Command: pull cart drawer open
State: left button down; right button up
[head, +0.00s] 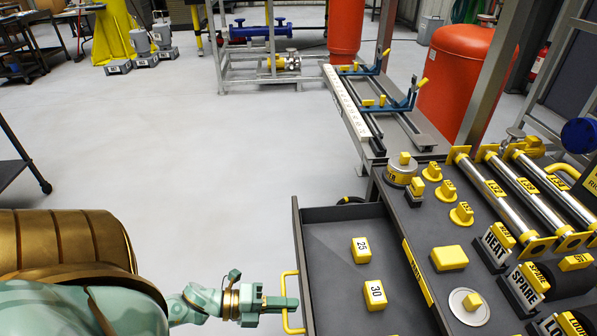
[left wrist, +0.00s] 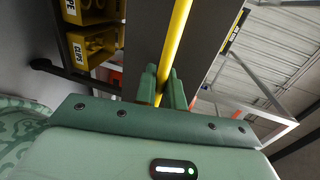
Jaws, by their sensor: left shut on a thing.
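The cart drawer (head: 338,247) is dark grey and stands pulled out to the left of the cart top (head: 428,225). Two yellow blocks marked 25 (head: 361,250) and 30 (head: 375,295) lie inside it. A yellow bar handle (head: 287,283) is on the drawer's left face. My left gripper (head: 290,303) reaches in from the left at the handle. In the left wrist view, the yellow handle (left wrist: 176,45) runs between the two green fingers (left wrist: 163,88), which are shut on it. My right gripper is in neither view.
The cart top carries yellow-ended cylinders (head: 520,190), labelled blocks such as HEAT (head: 497,243) and a round plate (head: 469,306). A rail bench (head: 370,115) and red tank (head: 465,80) stand behind. The grey floor (head: 190,130) left of the drawer is clear.

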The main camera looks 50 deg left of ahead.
pick_arm(q)
jog(key=shift+s+a, duration=0.1)
dwell(0.3)
jog(key=c, duration=1.6)
grip_release()
jog(key=shift+c, duration=0.2)
jog(key=p+v, duration=0.2)
jog(key=v, duration=1.4)
jog(key=shift+s, duration=0.15)
jog(key=shift+f, duration=0.1)
